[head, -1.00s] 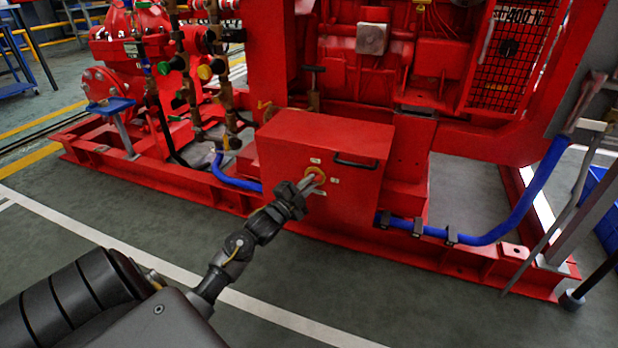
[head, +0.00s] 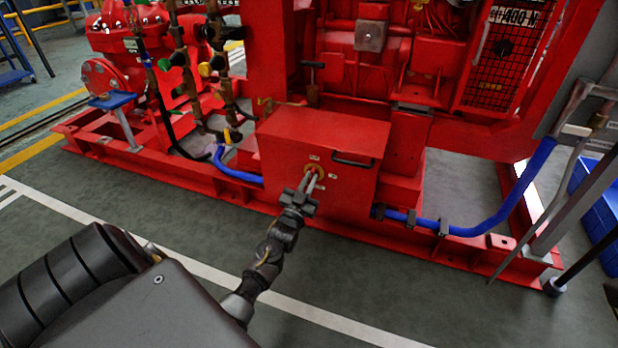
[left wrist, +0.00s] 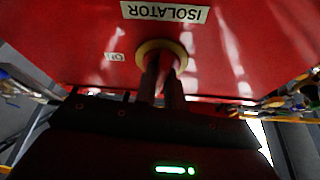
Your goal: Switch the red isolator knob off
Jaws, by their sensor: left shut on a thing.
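The red box (head: 290,145) on the pumpset carries the isolator on its front face. A yellow ring (head: 318,168) surrounds the isolator knob. The ring shows again in the left wrist view (left wrist: 179,50), below an upside-down "ISOLATOR" label (left wrist: 165,12) and beside an "ON" label (left wrist: 115,57). My left gripper (head: 311,177) reaches up to the box front with its two fingers at the ring. It is shut on the red knob (left wrist: 165,60), which the fingers mostly hide; its pointing direction is not clear. My right gripper is not in view.
A black handle (head: 353,161) sits on the box's front, right of the ring. Blue hoses (head: 480,236) run along the red base frame on both sides. A grey post (head: 575,210) stands at the right. The green floor before the base is clear.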

